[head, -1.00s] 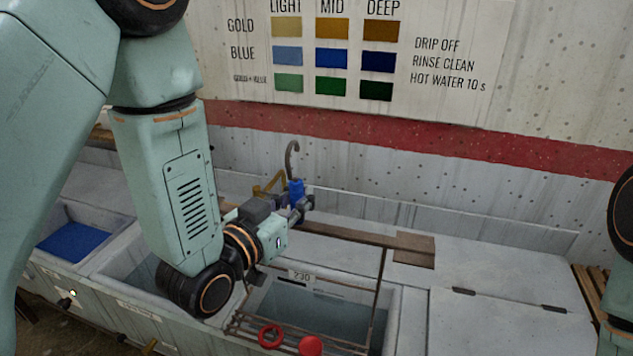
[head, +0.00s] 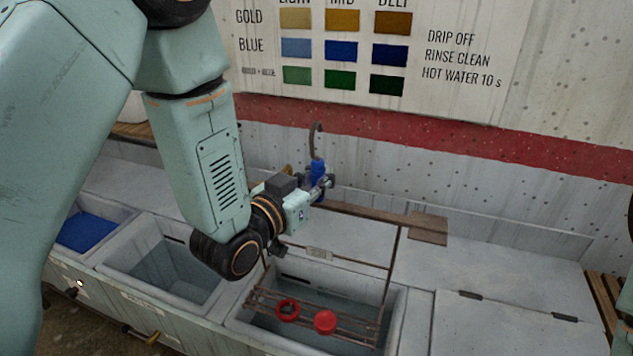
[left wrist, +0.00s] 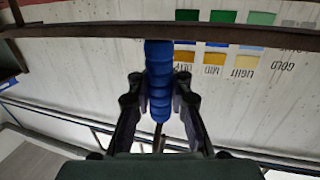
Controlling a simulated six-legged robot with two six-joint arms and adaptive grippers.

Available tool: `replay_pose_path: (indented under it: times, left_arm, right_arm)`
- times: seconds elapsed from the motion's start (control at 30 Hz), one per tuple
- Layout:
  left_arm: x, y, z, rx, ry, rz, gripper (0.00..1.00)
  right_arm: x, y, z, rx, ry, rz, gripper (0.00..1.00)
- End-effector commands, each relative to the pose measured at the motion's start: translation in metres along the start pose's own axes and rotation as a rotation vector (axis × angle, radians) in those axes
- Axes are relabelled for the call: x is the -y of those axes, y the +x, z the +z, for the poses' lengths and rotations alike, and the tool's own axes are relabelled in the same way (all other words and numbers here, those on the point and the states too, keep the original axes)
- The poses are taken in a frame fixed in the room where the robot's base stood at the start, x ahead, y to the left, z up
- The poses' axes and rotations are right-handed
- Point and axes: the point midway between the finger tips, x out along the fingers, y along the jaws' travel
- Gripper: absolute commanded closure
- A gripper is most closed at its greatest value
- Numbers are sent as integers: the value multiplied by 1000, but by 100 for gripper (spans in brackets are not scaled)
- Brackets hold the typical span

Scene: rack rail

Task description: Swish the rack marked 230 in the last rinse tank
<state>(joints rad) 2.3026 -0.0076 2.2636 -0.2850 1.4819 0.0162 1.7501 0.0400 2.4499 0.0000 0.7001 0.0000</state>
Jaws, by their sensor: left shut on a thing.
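The rack has thin brown rods, a blue grip (head: 317,174) and a dark hook (head: 315,135) above it. Its tag (head: 319,254) is too small to read now. Two red pieces, a ring (head: 287,310) and a rounder piece (head: 325,321), sit on its lower rods. My left gripper (head: 323,184) is shut on the blue grip, also seen between its fingers in the left wrist view (left wrist: 159,85). The lower rods overlap the opening of the right-hand tank (head: 417,318) and its left rim. I cannot tell their depth. My right gripper is out of view.
A middle tank (head: 118,262) and a tank with blue liquid (head: 85,232) stand to the left. A closed lid (head: 500,320) lies to the right of the rack. A wall with a colour chart (head: 455,60) rises behind.

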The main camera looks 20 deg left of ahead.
Motion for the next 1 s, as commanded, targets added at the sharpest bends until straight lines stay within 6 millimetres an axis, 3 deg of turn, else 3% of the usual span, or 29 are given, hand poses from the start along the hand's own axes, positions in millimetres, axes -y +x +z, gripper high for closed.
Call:
replay_pose_path:
  times: [0.43, 0.63, 0.67, 0.8, 1.0]
  left_arm:
    - [13, 53, -4, -6, 2, 0, 100]
    - [12, 52, 26, -2, 0, 0, 100]
    - [12, 52, 26, -2, 0, -1, 87]
    - [13, 52, 21, -4, 1, -1, 99]
    - [12, 52, 21, -4, 1, -1, 100]
  right_arm:
    - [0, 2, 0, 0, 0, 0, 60]
    - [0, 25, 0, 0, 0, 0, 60]
    - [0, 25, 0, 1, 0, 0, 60]
    - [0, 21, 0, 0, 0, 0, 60]
    - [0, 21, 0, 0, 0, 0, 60]
